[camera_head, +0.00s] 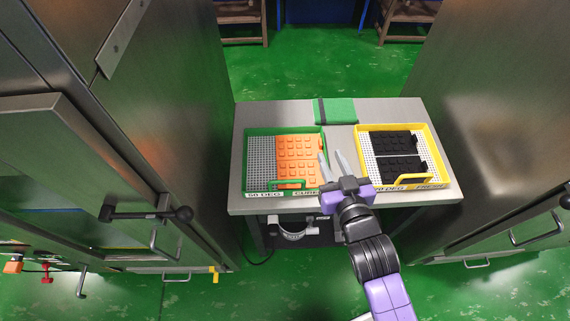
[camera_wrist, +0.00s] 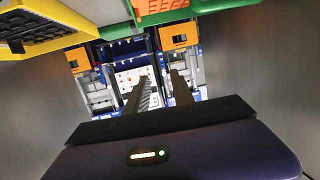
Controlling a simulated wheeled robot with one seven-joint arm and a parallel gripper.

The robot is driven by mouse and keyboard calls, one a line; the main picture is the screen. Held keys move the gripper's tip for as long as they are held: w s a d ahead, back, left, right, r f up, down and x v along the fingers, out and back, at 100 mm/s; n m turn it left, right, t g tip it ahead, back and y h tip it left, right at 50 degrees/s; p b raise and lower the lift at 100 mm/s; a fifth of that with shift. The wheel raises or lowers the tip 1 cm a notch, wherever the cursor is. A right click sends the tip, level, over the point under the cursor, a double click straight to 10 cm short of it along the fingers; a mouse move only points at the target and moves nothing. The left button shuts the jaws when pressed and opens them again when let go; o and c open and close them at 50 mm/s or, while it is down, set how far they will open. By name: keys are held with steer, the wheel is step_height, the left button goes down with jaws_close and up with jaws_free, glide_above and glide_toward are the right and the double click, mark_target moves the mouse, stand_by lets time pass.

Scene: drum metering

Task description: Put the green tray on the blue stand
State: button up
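The green tray (camera_head: 247,160) lies flat on the left of the steel table, with a block of studded orange pieces in its right part. Its front handle faces me. In the wrist view an edge of the green tray (camera_wrist: 210,8) shows at the top. My gripper (camera_head: 331,153) is over the table between the green tray and the yellow tray, its two fingers apart and nothing between them. In the wrist view the fingers (camera_wrist: 161,76) point at blue and white equipment beyond. I cannot tell a blue stand apart with certainty in either view.
A yellow tray (camera_head: 359,152) with black pieces lies on the table's right. A green cloth-like item (camera_head: 340,111) with a dark band lies at the table's back edge. Tall steel cabinets (camera_head: 170,100) flank the table on both sides. Green floor (camera_head: 310,65) is open behind it.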

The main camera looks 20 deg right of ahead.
mark_target(326, 156)
steer(key=shift+m+g+h, duration=0.3)
steer(key=shift+g, duration=0.5)
steer(key=w+f, duration=0.1)
steer(key=w+d+f, duration=0.1)
steer(key=w, duration=0.1)
steer(key=w+d+f, duration=0.1)
steer(key=shift+w+f, duration=0.2)
steer(key=shift+f, duration=0.15)
steer(key=shift+m+g, duration=0.3)
steer(key=shift+g, duration=0.6)
steer(key=f, duration=0.1)
steer(key=s+f, duration=0.1)
steer(key=f, duration=0.2)
steer(key=shift+s+d+f, duration=0.15)
steer(key=shift+d+f, duration=0.15)
steer(key=shift+d, duration=0.1)
steer(key=shift+s+d+f, duration=0.1)
steer(key=shift+d+f, duration=0.05)
steer(key=shift+f, duration=0.05)
steer(key=shift+f+p+x, duration=0.1)
steer(key=shift+p+x, duration=0.1)
steer(key=shift+x, duration=1.7)
steer(key=shift+f+p+x, duration=0.15)
steer(key=shift+x, duration=1.75)
steer(key=shift+s, duration=0.15)
steer(key=shift+f, duration=0.1)
jaws_close()
